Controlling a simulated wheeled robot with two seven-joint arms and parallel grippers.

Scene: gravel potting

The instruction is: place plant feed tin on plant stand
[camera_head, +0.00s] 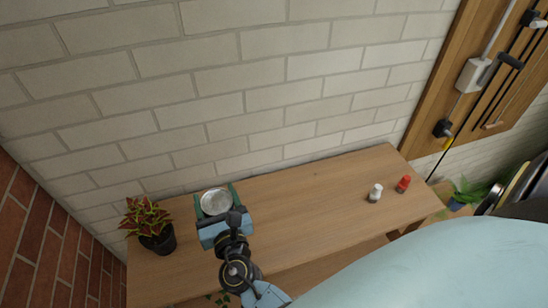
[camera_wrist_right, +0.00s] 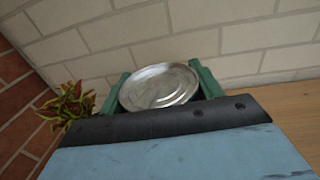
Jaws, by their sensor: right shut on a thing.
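The tin (camera_head: 215,202) shows as a round silver lid, seen from above, near the left end of a long wooden surface (camera_head: 310,200). My right gripper (camera_head: 217,196) is shut on the tin, with one green finger on each side of it. In the right wrist view the tin (camera_wrist_right: 158,88) sits between the green fingers (camera_wrist_right: 160,82), and its lower body is hidden behind the gripper. I cannot tell whether the tin touches the wood. The wooden surface may be the plant stand; no other stand shows clearly. My left gripper is not in view.
A potted red-green plant (camera_head: 150,225) stands left of the tin, close to the gripper. A small white-topped container (camera_head: 375,193) and a red one (camera_head: 403,184) stand at the right end. A brick wall (camera_head: 260,90) runs behind. The middle of the wood is clear.

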